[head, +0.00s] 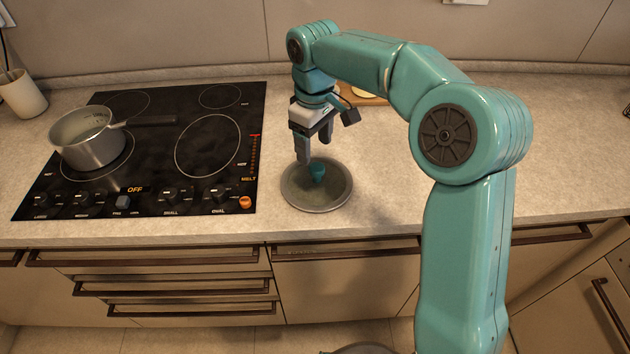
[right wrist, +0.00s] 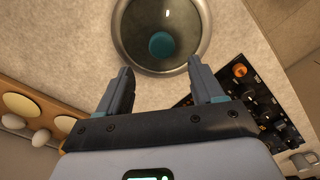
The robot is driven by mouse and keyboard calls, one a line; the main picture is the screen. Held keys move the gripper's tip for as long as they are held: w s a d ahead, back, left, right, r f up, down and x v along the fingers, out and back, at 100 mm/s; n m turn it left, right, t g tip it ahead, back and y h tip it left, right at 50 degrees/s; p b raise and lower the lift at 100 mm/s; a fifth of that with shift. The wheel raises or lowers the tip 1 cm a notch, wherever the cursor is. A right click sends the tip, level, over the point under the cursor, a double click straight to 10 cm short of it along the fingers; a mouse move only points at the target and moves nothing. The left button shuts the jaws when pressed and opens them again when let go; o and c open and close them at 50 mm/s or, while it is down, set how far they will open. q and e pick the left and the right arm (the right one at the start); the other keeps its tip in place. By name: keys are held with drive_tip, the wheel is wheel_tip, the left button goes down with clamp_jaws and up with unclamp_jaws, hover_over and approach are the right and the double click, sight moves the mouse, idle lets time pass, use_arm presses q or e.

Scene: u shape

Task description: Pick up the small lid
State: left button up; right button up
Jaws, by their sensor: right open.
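The small lid (head: 337,195) is a round glass lid with a grey metal rim and a teal knob (head: 318,172). It lies flat on the counter just right of the cooktop, near the front edge. My right gripper (head: 315,153) is open, pointing down above the lid and slightly behind the knob. In the right wrist view the lid (right wrist: 198,45) is ahead of the open fingers (right wrist: 160,66), and the teal knob (right wrist: 161,45) shows beyond the gap between them. Nothing is between the fingers. My left gripper is not in view.
A black cooktop (head: 160,160) lies to the left, with a grey saucepan (head: 88,150) on it. A white utensil pot (head: 22,95) stands at the far left. A wooden board (right wrist: 52,95) with pale round pieces lies behind the gripper. The counter at right (head: 570,150) is clear.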

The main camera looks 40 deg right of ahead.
sight(316, 167)
drive_tip(key=shift+f, duration=0.8)
drive_tip(key=shift+s+a+f, duration=0.15)
drive_tip(key=shift+s+f, duration=0.1)
drive_tip(key=shift+f, duration=0.15)
drive_tip(key=f, duration=0.5)
drive_tip(key=shift+s, duration=0.25)
drive_tip(key=shift+r, duration=0.1)
clamp_jaws()
